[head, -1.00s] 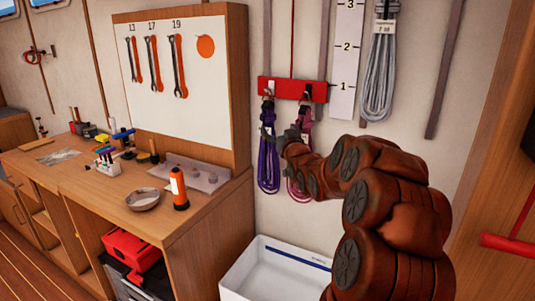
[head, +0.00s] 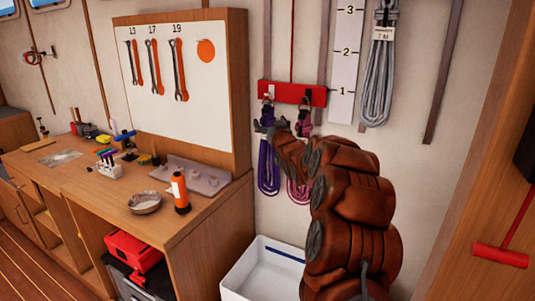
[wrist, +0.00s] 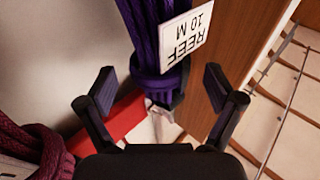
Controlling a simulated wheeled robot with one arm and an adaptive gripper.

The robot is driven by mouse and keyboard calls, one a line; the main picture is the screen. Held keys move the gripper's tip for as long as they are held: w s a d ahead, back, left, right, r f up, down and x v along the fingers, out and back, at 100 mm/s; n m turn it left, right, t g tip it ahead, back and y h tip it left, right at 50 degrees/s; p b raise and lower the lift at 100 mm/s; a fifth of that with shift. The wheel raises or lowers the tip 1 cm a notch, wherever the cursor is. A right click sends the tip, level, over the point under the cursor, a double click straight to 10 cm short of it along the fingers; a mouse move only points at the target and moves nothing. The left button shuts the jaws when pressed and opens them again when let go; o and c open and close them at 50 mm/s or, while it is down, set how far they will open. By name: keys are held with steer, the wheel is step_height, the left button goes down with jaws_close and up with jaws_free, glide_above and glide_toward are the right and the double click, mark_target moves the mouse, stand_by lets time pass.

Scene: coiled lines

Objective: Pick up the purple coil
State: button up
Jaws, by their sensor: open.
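The purple coil (head: 268,172) hangs from a hook on the red rack (head: 291,93) on the wall. In the wrist view the purple coil (wrist: 160,35) runs down between the fingers of my gripper (wrist: 160,92), with its wrapped neck and a white tag (wrist: 187,40) reading "REEF 10 M". The fingers are open, one on each side of the neck, with gaps on both sides. In the head view my gripper (head: 270,130) is at the upper part of the coil and partly covers it.
A pink-maroon coil (head: 298,188) hangs just right of the purple one, and it shows in the wrist view (wrist: 40,150) at lower left. A white bin (head: 240,277) stands below. A grey coil (head: 378,80) hangs at upper right. The wooden workbench is at left.

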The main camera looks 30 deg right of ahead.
steer(key=shift+x, duration=0.95)
jaws_close()
